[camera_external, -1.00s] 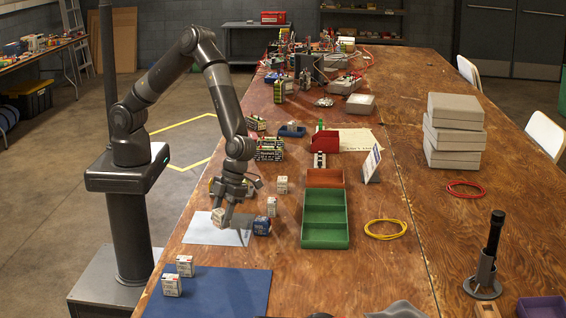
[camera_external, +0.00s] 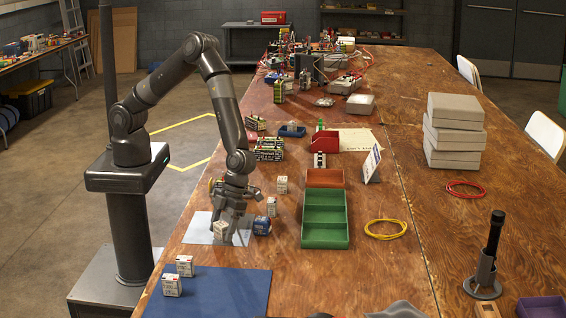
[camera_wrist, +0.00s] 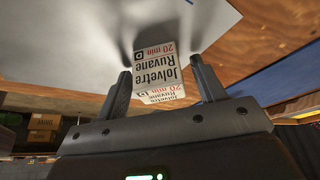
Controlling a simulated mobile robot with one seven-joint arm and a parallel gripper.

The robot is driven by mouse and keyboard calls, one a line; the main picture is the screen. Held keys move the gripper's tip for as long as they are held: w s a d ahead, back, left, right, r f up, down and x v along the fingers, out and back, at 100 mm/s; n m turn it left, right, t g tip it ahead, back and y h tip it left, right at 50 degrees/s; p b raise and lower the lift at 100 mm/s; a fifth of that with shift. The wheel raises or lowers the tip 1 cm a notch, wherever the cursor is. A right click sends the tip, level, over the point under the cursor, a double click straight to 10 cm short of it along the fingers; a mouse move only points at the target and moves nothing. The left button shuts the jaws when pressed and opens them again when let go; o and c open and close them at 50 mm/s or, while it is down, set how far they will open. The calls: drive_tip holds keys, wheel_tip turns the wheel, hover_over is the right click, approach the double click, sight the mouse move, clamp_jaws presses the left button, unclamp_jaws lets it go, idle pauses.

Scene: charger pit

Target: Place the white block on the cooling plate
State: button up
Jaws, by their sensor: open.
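The white block (camera_external: 220,231) stands upright on the pale, shiny cooling plate (camera_external: 199,228), near its front right part. My gripper (camera_external: 226,224) is just above and around the block, pointing down. In the wrist view, the block (camera_wrist: 155,65) shows red and black print between the two open fingers of my gripper (camera_wrist: 164,86). Small gaps show beside the fingers. The plate (camera_wrist: 80,30) fills the upper left of that view.
Two white blocks stand on a blue mat (camera_external: 225,292) in front. A green tray (camera_external: 325,243) lies to the right. Bare table lies beyond the yellow cable (camera_external: 386,229).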

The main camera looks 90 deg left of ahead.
drive_tip(key=v, duration=1.3)
drive_tip(key=a+r+n+t+y, duration=0.1)
drive_tip(key=a+r+n+t, duration=0.2)
drive_tip(key=a+r+n, duration=0.5)
drive_tip(key=s+a+r+n+t+y, duration=0.1)
drive_tip(key=s+a+r+n, duration=0.3)
drive_tip(key=a, duration=0.3)
drive_tip(key=s+a+r+n+t, duration=0.2)
drive_tip(key=s+a+r+n, duration=0.25)
drive_tip(key=a, duration=0.25)
drive_tip(key=s+a+r+n+t+y, duration=0.1)
drive_tip(key=s+a+r+n, duration=0.2)
drive_tip(key=a+r, duration=0.3)
drive_tip(key=s+a+n+t, duration=0.1)
drive_tip(key=s+a+n, duration=0.6)
drive_tip(key=s+a, duration=0.1)
drive_tip(key=shift+s+t, duration=0.4)
drive_tip(key=shift+s, duration=0.35)
drive_tip(key=shift+n, duration=0.25)
